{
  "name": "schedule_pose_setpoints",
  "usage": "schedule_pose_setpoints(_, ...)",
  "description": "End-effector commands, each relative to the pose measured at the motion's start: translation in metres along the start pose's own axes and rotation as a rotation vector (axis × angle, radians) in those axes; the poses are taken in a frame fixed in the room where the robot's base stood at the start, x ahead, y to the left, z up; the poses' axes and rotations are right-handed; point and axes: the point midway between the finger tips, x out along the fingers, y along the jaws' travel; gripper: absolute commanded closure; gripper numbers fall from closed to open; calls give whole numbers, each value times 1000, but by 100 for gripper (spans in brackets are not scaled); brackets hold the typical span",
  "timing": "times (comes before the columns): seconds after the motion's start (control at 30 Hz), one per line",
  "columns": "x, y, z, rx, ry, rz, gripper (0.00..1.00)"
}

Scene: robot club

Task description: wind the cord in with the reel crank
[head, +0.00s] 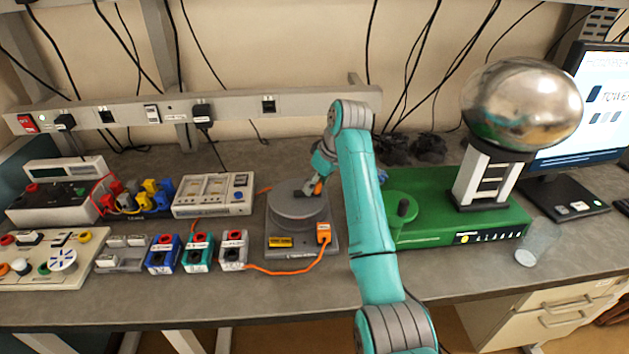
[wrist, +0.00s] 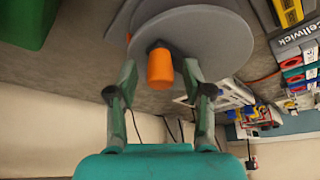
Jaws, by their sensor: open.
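The reel is a grey round drum (head: 297,212) on a flat grey base, in the middle of the bench in the head view. Its grey disc (wrist: 215,42) fills the upper middle of the wrist view. The crank's orange knob (wrist: 160,69) stands out from the disc on a dark mount. My gripper (wrist: 159,78) is open, with one finger on each side of the knob; a gap shows on both sides. In the head view my gripper (head: 312,188) is over the drum's top. The orange cord (head: 285,272) runs along the bench front to an orange block (head: 323,232) on the base.
Right of my arm stands a green machine (head: 450,185) with a black-knobbed crank and a silver dome (head: 522,103). A clear glass (head: 533,245) is near the bench edge. Blue, teal and grey boxes (head: 197,253) stand left of the reel. A white device (head: 214,194) is behind them.

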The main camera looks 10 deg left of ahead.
Motion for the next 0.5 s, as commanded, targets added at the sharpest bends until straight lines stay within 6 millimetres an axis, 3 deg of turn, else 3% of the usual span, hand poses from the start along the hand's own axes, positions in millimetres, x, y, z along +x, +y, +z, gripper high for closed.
schedule_pose_setpoints(0.17,0,0,0,0,0,0,49)
schedule_pose_setpoints(0.37,0,0,0,0,0,0,97)
schedule_pose_setpoints(0.5,0,0,0,0,0,0,100)
